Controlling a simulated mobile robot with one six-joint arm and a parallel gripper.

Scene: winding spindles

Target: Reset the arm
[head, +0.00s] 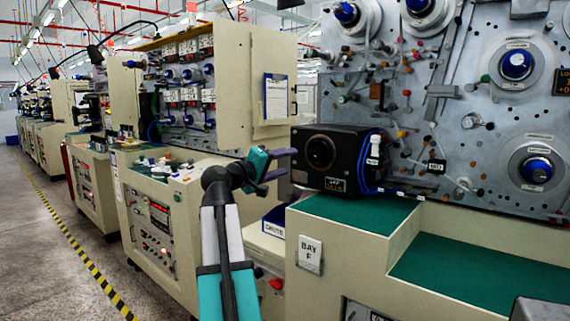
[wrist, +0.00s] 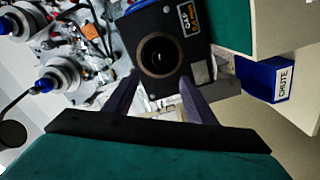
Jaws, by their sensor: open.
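My arm reaches up from the bottom of the head view, and my gripper (head: 282,165) is over the gap between two machines, left of a black box with a round lens (head: 321,153). The jaws are apart with nothing between them. In the wrist view, the two dark fingers of my gripper (wrist: 160,84) point toward the black box (wrist: 160,52), which appears tilted there. I cannot tell the exact distance from the fingertips to the box, but they look apart from it.
The black box stands on a green-topped ledge (head: 345,212) marked BAY F. A blue bin labelled CHUTE (wrist: 266,79) sits below. Spindles with blue knobs (head: 516,65) cover the right panel. A cream cabinet (head: 232,80) stands behind my gripper. An aisle with striped tape (head: 75,240) is clear at left.

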